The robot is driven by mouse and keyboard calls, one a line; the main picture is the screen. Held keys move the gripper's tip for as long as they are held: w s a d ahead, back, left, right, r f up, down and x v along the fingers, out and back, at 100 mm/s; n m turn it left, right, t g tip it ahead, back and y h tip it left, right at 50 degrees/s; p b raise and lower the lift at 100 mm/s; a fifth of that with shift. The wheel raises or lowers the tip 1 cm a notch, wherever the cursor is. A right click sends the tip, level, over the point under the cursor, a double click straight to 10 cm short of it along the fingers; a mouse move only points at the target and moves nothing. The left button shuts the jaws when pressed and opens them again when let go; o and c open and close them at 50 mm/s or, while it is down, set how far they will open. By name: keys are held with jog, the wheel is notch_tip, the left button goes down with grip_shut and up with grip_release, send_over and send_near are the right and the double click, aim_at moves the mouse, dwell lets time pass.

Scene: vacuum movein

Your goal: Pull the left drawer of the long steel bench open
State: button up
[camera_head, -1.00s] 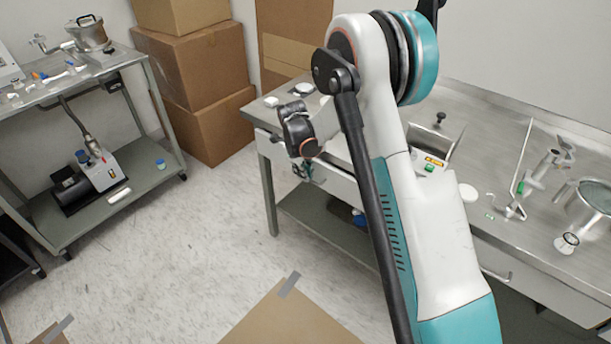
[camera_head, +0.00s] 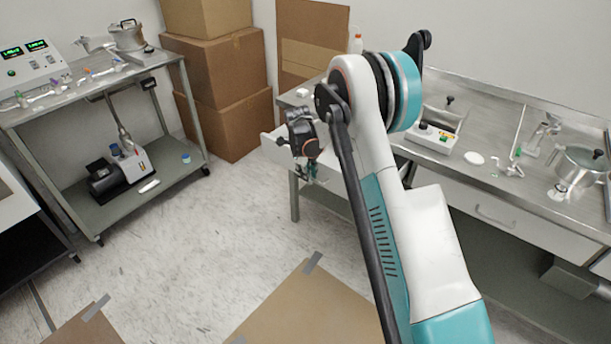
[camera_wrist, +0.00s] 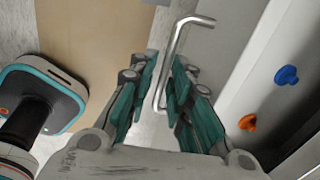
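The long steel bench (camera_head: 478,92) stands at the right in the head view. Its left drawer (camera_head: 273,143) juts out from the bench front, partly hidden by my arm. In the wrist view the drawer's pale front (camera_wrist: 218,55) and its bent steel handle (camera_wrist: 178,45) show. In the head view my gripper (camera_head: 309,178) is small and dark, in front of the drawer.
Blue (camera_wrist: 286,75) and orange (camera_wrist: 247,122) pieces lie inside the drawer. A steel cart (camera_head: 75,205) stands at the left, with stacked cartons (camera_head: 228,85) behind. Flat cardboard (camera_head: 308,310) lies on the floor in front. Pale floor between is clear.

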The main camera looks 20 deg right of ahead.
jog(key=shift+a, duration=0.25)
jog(key=shift+r, duration=0.15)
notch_tip(320, 180, up, 12)
jog(key=s+a, duration=0.1)
jog(key=shift+s+a+f, duration=0.15)
jog(key=shift+a+f, duration=0.1)
jog(key=shift+a, duration=0.15)
